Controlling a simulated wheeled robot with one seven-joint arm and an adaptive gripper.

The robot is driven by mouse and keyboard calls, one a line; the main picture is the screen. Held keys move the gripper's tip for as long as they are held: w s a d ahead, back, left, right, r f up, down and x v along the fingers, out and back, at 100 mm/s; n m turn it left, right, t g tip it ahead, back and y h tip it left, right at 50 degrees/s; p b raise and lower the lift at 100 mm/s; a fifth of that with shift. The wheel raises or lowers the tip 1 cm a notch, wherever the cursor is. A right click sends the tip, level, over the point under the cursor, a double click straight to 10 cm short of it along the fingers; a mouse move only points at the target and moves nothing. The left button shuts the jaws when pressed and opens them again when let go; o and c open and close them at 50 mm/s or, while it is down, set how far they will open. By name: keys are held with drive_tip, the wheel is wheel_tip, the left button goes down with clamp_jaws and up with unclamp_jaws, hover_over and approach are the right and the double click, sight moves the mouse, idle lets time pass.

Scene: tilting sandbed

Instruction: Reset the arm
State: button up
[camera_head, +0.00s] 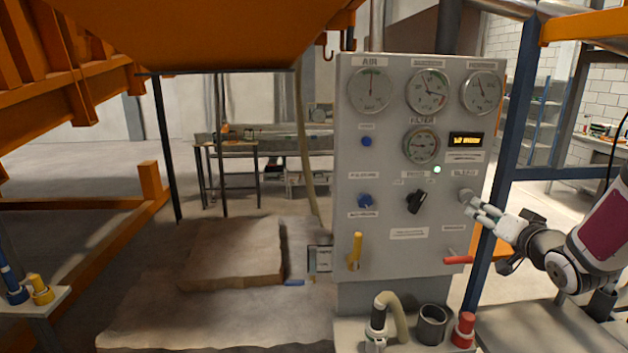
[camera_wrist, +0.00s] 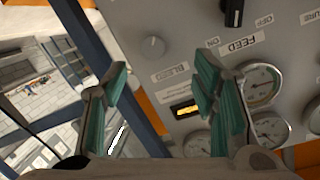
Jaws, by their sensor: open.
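My gripper (camera_head: 480,207) is at the right of the grey control panel (camera_head: 390,256) in the head view, with its fingertips close to the grey bleed knob. In the wrist view my gripper (camera_wrist: 160,88) is open, its two green-padded fingers apart with nothing between them. The bleed knob (camera_wrist: 153,46) shows upside down beyond the fingertips, with a gap between it and the fingers. My arm comes in from the right edge of the head view. Whether a fingertip touches the panel cannot be told.
A red lever (camera_head: 458,260) sticks out below my gripper, and a yellow lever (camera_head: 355,250) is at the panel's lower left. A blue post (camera_head: 505,150) stands just right of the panel. A hose nozzle (camera_head: 377,320) and a red-capped item (camera_head: 464,328) stand below.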

drive_tip(key=s+a+r+n+g+h, duration=0.2)
drive_tip(key=s+a+r+g, duration=0.35)
drive_tip(key=s+a, duration=0.55)
drive_tip(key=s+a+f+n+g+y, duration=0.1)
drive_tip(key=s+a, duration=0.4)
drive_tip(key=s, duration=0.5)
drive_tip(key=s+a+n+g+y, duration=0.1)
drive_tip(key=s+a+g, duration=0.3)
drive_tip(key=s, duration=0.7)
drive_tip(key=shift+s+a+f+n+y+b, duration=0.2)
drive_tip(key=shift+a+f+n+y+b, duration=0.2)
drive_tip(key=shift+a+n, duration=0.65)
drive_tip(key=shift+a, duration=0.1)
idle(3.0)
